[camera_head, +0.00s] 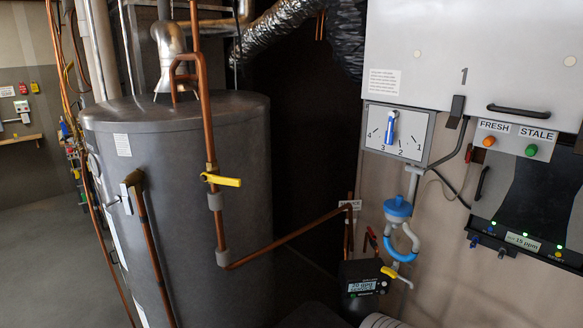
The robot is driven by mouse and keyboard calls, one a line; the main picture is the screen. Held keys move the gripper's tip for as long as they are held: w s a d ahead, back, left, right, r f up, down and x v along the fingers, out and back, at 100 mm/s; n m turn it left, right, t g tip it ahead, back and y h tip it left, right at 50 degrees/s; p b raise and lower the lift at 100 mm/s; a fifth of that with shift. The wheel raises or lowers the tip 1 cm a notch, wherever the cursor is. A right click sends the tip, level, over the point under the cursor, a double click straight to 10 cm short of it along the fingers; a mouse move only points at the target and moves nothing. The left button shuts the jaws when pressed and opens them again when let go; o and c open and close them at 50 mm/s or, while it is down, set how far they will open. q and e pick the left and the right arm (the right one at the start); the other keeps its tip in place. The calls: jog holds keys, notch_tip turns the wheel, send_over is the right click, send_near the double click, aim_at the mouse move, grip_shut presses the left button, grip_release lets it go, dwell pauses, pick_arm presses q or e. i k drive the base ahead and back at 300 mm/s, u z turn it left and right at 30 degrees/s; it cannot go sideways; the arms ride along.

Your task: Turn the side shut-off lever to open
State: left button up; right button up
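A yellow valve lever (221,180) sits on the vertical copper pipe (210,135) in front of the grey tank (180,240). It lies roughly level, across the pipe, pointing right. A second yellow lever (396,277) is at the lower right, beside a small black meter (362,287) with a lit display. It slants down to the right. I cannot tell from the picture which lever the task calls the side shut-off lever. Neither of my grippers is in view, and nothing touches either lever.
A copper pipe (290,238) runs between tank and cabinet. Open floor (45,250) is at the left.

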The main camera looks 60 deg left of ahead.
aim_at(204, 177)
jog(key=i, duration=1.5)
jog(key=u, duration=3.8)
